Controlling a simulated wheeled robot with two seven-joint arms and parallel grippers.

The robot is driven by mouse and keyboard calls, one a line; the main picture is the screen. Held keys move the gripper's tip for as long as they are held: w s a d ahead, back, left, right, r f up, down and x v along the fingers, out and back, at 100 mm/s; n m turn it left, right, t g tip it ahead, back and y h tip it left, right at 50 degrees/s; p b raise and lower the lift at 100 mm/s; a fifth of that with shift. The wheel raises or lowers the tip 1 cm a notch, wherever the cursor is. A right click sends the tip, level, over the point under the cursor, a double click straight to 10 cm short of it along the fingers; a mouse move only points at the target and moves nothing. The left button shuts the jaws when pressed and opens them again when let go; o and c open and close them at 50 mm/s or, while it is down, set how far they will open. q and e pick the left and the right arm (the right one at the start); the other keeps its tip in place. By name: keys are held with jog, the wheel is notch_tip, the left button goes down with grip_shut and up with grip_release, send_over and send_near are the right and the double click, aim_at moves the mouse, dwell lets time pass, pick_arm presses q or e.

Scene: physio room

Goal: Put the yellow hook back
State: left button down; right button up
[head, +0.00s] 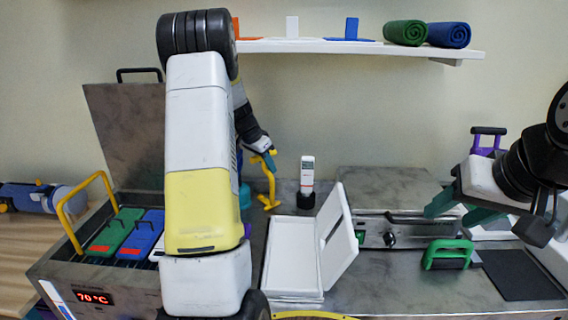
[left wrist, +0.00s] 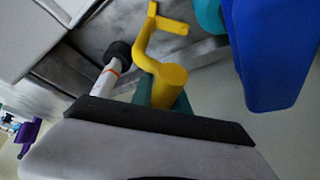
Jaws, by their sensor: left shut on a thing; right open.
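The yellow hook (head: 269,190) hangs upright from my left gripper (head: 264,160), above the back of the counter near the wall. In the left wrist view the yellow hook (left wrist: 165,75) has its thick end between the green fingertips (left wrist: 158,97), and its bent end points away. My left gripper is shut on it. I cannot tell whether the hook's low end touches anything. My right gripper (head: 458,209) is open and empty above the right side of the counter. My left arm hides part of the counter's middle left.
A white thermometer-like device (head: 307,175) stands just right of the hook. An open white case (head: 293,257) lies in front. A heated box (head: 115,285) with green and blue packs is at left. A shelf (head: 350,47) holds rolled towels. A green-handled block (head: 448,254) is near my right gripper.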

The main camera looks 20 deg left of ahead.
pick_arm(q)
jog(key=c, duration=1.3)
grip_release()
jog(key=shift+f, duration=0.1)
